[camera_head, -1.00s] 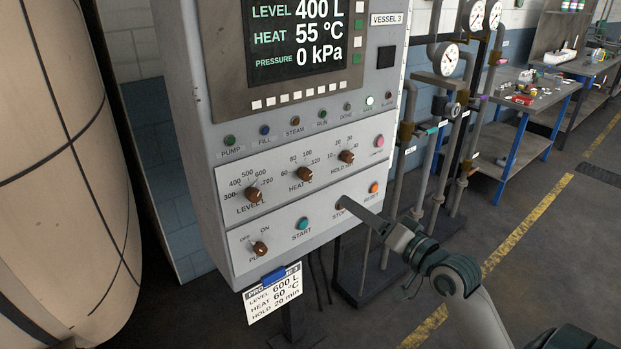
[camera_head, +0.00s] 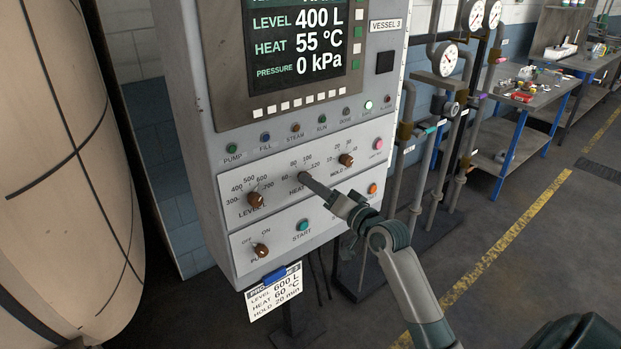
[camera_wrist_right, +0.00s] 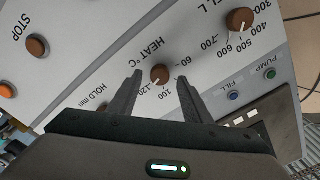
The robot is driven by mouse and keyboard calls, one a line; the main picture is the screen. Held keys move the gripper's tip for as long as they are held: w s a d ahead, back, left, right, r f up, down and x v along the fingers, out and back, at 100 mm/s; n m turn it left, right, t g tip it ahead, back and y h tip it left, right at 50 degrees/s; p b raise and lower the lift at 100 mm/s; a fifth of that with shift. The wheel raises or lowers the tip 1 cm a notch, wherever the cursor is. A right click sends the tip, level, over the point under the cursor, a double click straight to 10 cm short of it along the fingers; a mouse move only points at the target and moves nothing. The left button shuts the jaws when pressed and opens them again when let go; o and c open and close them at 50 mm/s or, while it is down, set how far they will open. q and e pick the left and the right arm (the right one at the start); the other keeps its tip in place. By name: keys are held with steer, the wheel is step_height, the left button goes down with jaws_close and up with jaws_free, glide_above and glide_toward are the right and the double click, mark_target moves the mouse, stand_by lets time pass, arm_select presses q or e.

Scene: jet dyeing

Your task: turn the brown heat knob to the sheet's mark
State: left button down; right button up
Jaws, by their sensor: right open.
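The brown heat knob (camera_wrist_right: 160,74) shows in the right wrist view, upside down, with 60, 100 and 120 readable around it. A light mark shows on its lower side; I cannot tell its exact setting. My right gripper (camera_wrist_right: 160,78) is open, with one finger on each side of the knob in that view. I cannot tell whether they touch it. The sheet (camera_head: 274,293) hangs below the panel and reads level 600 L, heat 60 °C, hold 20 min. My left gripper is out of view.
The screen (camera_head: 300,45) reads 400 L, 55 °C, 0 kPa. The level knob (camera_head: 256,199) and hold knob (camera_head: 346,160) flank the heat knob. The start button (camera_head: 303,225) is below. Pipes with gauges (camera_head: 444,58) stand right of the panel; a large tan vessel (camera_head: 60,170) stands left.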

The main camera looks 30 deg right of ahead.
steer(key=shift+w+a, duration=0.1)
steer(key=shift+w, duration=1.15)
steer(key=c, duration=1.1)
steer(key=shift+o, duration=0.2)
